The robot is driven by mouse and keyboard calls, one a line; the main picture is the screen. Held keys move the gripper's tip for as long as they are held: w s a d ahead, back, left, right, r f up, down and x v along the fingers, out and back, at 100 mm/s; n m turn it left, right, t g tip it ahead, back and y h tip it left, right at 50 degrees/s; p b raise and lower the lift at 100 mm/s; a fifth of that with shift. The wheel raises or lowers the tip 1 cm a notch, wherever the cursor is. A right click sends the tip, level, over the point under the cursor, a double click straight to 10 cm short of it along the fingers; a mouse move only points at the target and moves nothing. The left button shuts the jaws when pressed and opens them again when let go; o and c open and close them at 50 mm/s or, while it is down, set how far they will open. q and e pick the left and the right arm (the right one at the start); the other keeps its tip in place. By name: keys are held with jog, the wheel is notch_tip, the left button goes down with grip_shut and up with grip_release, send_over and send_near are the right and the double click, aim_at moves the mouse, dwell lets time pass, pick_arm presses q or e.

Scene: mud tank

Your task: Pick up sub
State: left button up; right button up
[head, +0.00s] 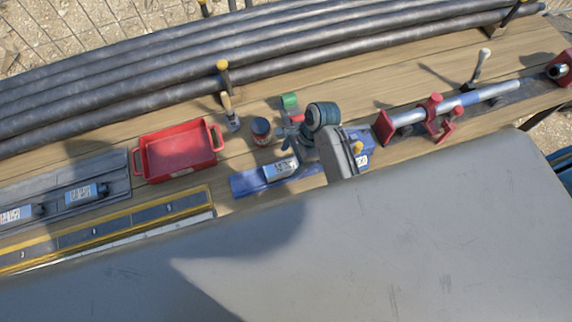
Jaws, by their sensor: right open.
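No thing in view is clearly marked as the sub. A silver tubular piece with a blue band (468,99) lies in red clamps (434,115) on the right of the wooden bench. A dark green ribbed round piece (323,115) stands over a blue base (248,183) with a white label near the middle. My left gripper is not in view.
A red tray (178,158) sits at the left of the bench, beside a small dark can (261,130) and a brush (230,112). A dark rack (110,175) and a yellow-edged strip (150,221) lie at lower left. Long dark pipes (130,87) run along the back.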

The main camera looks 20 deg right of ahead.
aim_at(287, 164)
jog(key=shift+p+x, duration=0.45)
jog(key=shift+x, duration=1.3)
jog(key=c, duration=1.3)
jog(key=shift+o, duration=0.2)
jog(key=shift+w+r, duration=0.1)
jog(key=shift+w, duration=0.05)
